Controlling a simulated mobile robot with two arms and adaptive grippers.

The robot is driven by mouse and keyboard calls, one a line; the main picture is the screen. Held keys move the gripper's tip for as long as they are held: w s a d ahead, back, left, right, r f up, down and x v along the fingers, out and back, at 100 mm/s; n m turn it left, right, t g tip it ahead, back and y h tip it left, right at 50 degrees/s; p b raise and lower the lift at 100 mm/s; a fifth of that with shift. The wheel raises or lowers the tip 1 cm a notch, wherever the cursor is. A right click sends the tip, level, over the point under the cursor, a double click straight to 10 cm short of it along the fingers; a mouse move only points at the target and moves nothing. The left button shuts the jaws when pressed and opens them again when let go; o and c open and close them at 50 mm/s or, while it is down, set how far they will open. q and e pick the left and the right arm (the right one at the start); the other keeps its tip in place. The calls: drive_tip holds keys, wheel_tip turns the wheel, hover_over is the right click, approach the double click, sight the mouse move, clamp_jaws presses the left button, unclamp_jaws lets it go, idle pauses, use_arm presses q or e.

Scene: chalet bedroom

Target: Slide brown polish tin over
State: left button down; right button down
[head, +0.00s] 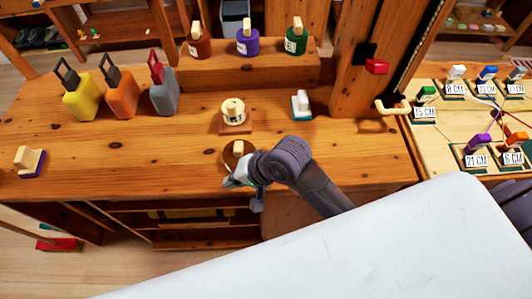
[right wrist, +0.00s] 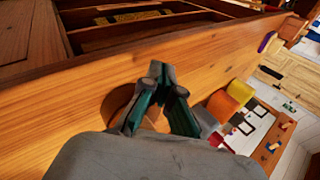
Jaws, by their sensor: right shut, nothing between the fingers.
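A round brown tin (head: 231,152) with a pale block-shaped knob lies on the wooden bench top (head: 100,150) near its front edge. My right gripper (head: 232,183) is shut and empty, right at the front side of the tin and partly covering it. I cannot tell whether they touch. In the right wrist view the shut fingers (right wrist: 160,75) point along the bench, and part of the brown tin (right wrist: 115,101) shows beside and behind them. My left gripper is not in view.
A round pale-knobbed piece on a wooden square (head: 235,128) stands just behind the tin. Yellow (head: 82,100), orange (head: 122,98) and grey (head: 164,97) bottles stand back left. A purple-based block (head: 30,162) lies far left. The bench between it and the tin is clear.

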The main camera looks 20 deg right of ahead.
drive_tip(key=w+a+r+m+g+y, duration=0.1)
drive_tip(key=w+a+r+m, duration=0.25)
drive_tip(key=w+m, duration=0.3)
drive_tip(key=w+a+r+m+g+y, duration=0.1)
drive_tip(key=w+a+r+m, duration=0.1)
drive_tip(key=w+a+m, duration=0.5)
drive_tip(key=s+d+m+p, duration=0.15)
drive_tip(key=s+d, duration=0.25)
drive_tip(key=d, duration=0.8)
drive_tip(key=s+d+p, duration=0.2)
drive_tip(key=s+d, duration=0.1)
drive_tip(key=d, duration=0.8)
drive_tip(key=shift+n, duration=0.3)
drive_tip(key=f, duration=0.9)
drive_tip(key=shift+a+f, duration=0.2)
drive_tip(key=shift+f, duration=0.15)
drive_tip(key=shift+w+a+r, duration=0.1)
drive_tip(key=shift+a, duration=0.1)
drive_tip(key=shift+a+p, duration=0.3)
